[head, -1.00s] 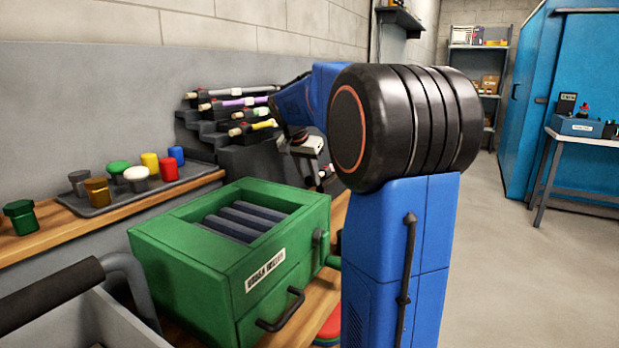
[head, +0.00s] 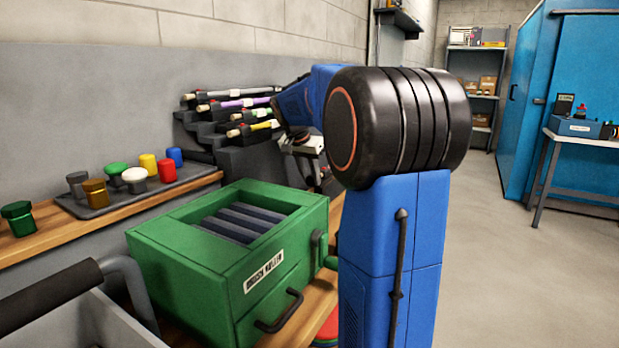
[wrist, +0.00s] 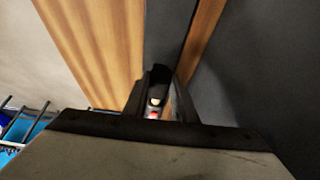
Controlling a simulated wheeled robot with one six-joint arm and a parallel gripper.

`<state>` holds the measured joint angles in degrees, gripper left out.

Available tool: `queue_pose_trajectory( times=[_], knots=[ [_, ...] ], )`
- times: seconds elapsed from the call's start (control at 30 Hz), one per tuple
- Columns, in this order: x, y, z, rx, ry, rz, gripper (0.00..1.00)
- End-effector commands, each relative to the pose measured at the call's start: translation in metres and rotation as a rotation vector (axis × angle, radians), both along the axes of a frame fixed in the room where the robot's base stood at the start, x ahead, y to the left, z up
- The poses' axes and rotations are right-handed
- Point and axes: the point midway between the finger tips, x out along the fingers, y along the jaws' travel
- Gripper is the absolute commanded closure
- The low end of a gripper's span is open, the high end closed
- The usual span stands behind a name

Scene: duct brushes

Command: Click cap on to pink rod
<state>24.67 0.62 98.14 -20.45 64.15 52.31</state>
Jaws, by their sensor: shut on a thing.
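My gripper (wrist: 158,95) is shut on a dark, narrow thing (wrist: 159,74) with a pale spot and a red part below it, in the wrist view. I cannot tell whether it is a rod or a cap. In the head view my gripper (head: 303,146) is partly hidden behind my arm, just right of the stepped dark rack. The rack holds a grey rod (head: 228,93), a purple rod (head: 238,103) and a yellow rod (head: 262,126). I cannot make out a pink rod. Caps stand on the dark tray at left, among them green (head: 117,168), white (head: 135,176) and red (head: 166,170).
A green box (head: 180,262) with a slotted top and a handle fills the front middle. A dark green cap (head: 18,214) stands on the wooden ledge (head: 60,228).

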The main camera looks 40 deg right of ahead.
Motion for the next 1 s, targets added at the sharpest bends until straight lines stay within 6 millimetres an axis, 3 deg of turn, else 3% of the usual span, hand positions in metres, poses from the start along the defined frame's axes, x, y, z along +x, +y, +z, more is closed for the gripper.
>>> queue_pose_trajectory(
  times=[1.0],
  knots=[
    [0.0032, -0.0095, -0.0001, 0.000, 0.000, 0.000, 1.00]
  ],
)
